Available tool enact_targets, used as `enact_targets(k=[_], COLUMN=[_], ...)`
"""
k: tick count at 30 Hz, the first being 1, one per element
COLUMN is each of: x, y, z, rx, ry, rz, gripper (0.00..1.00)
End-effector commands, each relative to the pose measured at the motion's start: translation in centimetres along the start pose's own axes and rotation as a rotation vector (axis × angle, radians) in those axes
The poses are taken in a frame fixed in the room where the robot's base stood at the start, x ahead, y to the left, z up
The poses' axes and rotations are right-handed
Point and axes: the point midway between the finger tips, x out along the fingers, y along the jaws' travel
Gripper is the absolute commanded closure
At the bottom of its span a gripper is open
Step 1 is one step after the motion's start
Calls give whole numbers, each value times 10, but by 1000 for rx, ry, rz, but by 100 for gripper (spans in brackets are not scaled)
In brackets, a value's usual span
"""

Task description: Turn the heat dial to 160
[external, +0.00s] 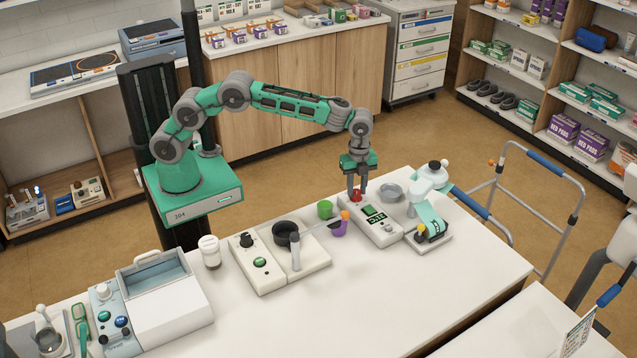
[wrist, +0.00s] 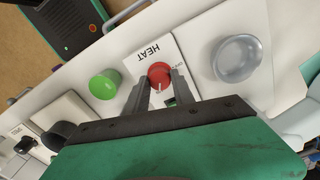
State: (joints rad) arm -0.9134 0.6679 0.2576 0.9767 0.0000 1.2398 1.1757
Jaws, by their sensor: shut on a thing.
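The red heat dial (wrist: 160,72) sits on a white panel marked HEAT (wrist: 146,54) in the wrist view. My gripper (wrist: 162,82) has a finger on each side of the dial and is shut on it. A pale pointer mark shows on the dial's lower edge, and small lettering stands at its right, partly hidden by a finger. In the external view my gripper (external: 357,188) points straight down onto the red dial (external: 355,197) at the back end of the white heater unit (external: 386,237). The unit's green display (external: 376,217) is lit, but I cannot read its digits surely.
A grey metal bowl (external: 391,191) stands right of the dial, and a green cup (external: 325,209) and purple cup (external: 340,228) stand left. A white and green device (external: 430,215) is close at the right. The counter's front right is clear.

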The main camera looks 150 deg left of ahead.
Motion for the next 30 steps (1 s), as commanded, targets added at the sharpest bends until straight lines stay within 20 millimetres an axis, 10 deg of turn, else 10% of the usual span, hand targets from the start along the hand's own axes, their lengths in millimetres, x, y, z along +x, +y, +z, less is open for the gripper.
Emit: enact_targets(k=[17, 30], x=[-3, -75], y=[-1, 0], z=[0, -1], rx=[-1, 0], ry=[1, 1], rz=[-2, -2], gripper=[48, 48])
